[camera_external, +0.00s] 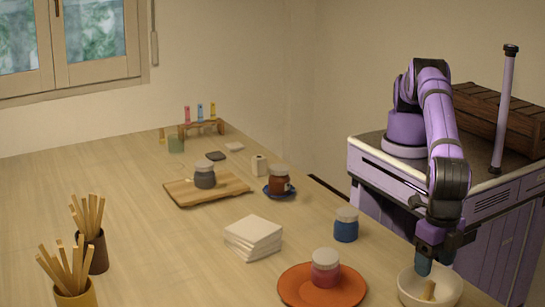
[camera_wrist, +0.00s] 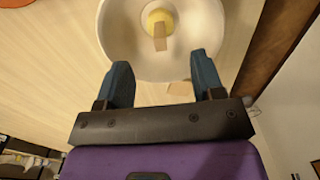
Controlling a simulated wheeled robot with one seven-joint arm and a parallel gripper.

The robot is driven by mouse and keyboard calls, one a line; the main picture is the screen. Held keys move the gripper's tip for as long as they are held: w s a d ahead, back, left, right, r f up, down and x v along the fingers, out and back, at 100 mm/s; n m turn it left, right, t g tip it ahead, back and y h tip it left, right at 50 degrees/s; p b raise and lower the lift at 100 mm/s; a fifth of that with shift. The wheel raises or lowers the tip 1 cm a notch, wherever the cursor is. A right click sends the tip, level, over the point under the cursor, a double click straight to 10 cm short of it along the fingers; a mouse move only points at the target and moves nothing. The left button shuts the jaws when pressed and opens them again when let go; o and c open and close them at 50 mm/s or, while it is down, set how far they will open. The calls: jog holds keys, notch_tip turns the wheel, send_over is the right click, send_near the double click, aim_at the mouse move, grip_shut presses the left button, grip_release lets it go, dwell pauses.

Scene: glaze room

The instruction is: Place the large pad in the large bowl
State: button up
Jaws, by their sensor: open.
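The white bowl (camera_external: 406,288) stands at the table's right front edge; it also fills the top of the wrist view (camera_wrist: 115,38). A round yellow piece (camera_wrist: 158,17) and a tan upright strip (camera_wrist: 160,42) show inside it. The strip also shows in the external view (camera_external: 429,290). I cannot tell whether the yellow piece is the large pad. My gripper (camera_external: 434,268) points down over the bowl's far side. In the wrist view its blue fingers (camera_wrist: 160,75) are apart with nothing between them.
An orange plate (camera_external: 295,291) with a pink jar (camera_external: 325,268) is left of the bowl. A blue jar (camera_external: 346,226) and stacked white tiles (camera_external: 254,237) stand behind. The table's left middle is clear.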

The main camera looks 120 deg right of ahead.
aim_at(431, 281)
jog(key=shift+r, duration=1.75)
